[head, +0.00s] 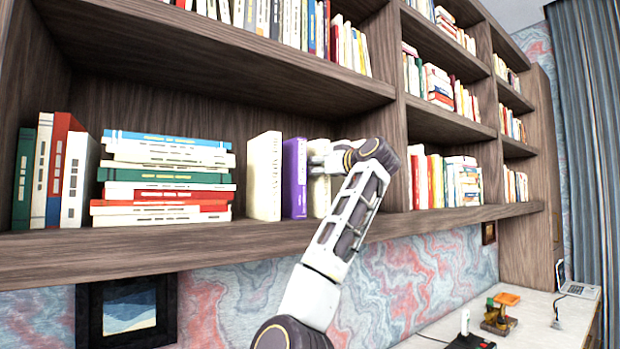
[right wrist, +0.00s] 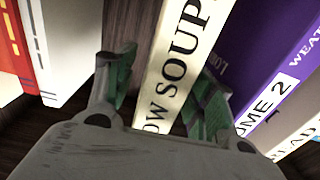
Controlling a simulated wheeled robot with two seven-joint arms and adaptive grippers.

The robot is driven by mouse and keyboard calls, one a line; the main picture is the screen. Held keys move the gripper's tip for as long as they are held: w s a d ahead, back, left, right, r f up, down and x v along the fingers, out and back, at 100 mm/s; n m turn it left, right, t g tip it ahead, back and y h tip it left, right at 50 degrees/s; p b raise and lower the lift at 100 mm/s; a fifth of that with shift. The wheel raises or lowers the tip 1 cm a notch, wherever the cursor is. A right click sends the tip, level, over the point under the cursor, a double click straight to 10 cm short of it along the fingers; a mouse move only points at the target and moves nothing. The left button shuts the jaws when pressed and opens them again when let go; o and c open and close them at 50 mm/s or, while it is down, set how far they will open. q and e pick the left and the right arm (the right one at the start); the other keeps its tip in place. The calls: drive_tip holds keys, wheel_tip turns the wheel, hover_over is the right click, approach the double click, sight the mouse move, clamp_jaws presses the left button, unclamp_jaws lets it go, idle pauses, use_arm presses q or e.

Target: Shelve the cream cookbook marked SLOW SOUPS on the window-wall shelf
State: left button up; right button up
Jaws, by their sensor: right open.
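The cream cookbook (right wrist: 178,62), with part of its SLOW SOUPS lettering showing, stands upright on the shelf (head: 240,238). In the head view the cream book (head: 319,197) is beside a purple book (head: 294,178) and partly hidden by my gripper. My right gripper (head: 322,158) reaches to it from the front. In the right wrist view the gripper (right wrist: 160,95) is open, with one green-padded finger on each side of the spine. A gap shows between the left finger and the book; contact at the right finger is unclear. My left gripper is not in view.
Another cream book (head: 264,177) stands left of the purple one. Further left is a stack of flat books (head: 165,175). A wooden divider (head: 393,120) stands just right of my wrist. Below are a framed picture (head: 128,310) and a desk (head: 540,318).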

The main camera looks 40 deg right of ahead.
drive_tip(key=shift+w+d+p, duration=0.15)
drive_tip(key=shift+w+p, duration=0.15)
drive_tip(key=shift+w, duration=0.9)
clamp_jaws()
drive_tip(key=shift+s+r, duration=0.1)
